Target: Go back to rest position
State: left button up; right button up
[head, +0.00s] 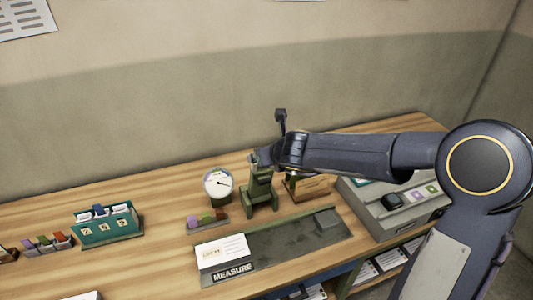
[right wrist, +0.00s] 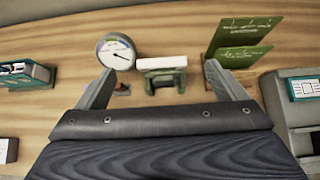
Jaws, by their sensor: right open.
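My right arm comes in from the right in the head view and reaches over the table. Its gripper (head: 264,157) is at the far end, just above the green stand (head: 260,196). In the right wrist view the two fingers of my right gripper (right wrist: 163,85) are spread wide, with nothing held between them. The green stand with a pale top (right wrist: 162,63) shows beyond and between the fingers, apart from them. My left gripper is not in view.
A round dial gauge (head: 218,184) stands left of the stand. A teal card box (head: 107,225), a MEASURE board (head: 225,256), a dark mat (head: 290,241) and a grey console (head: 395,208) are on the wooden table (head: 160,185). The wall is behind.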

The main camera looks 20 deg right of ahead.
jog(key=shift+s+r, duration=0.2)
jog(key=shift+s, duration=0.1)
jog(key=s+a+r+n+t+y+b, duration=0.1)
jog(key=s+r+n+y, duration=0.1)
jog(key=s+r+n, duration=0.35)
jog(key=s+r+n+t+y+b, duration=0.1)
jog(key=s+r+n+y, duration=0.2)
jog(key=s+n, duration=0.5)
jog(key=s+d+f+n+g+h, duration=0.1)
jog(key=s+f+n+g, duration=0.2)
jog(key=s+f+n, duration=0.3)
jog(key=s+d+f+n+g+h+b, duration=0.1)
jog(key=s+f+n, duration=0.6)
jog(key=s+n, duration=0.7)
jog(key=s+d+g, duration=0.1)
jog(key=g, duration=0.1)
jog(key=shift+d+f+g, duration=0.15)
jog(key=shift+d+g, duration=0.05)
jog(key=shift+g, duration=0.1)
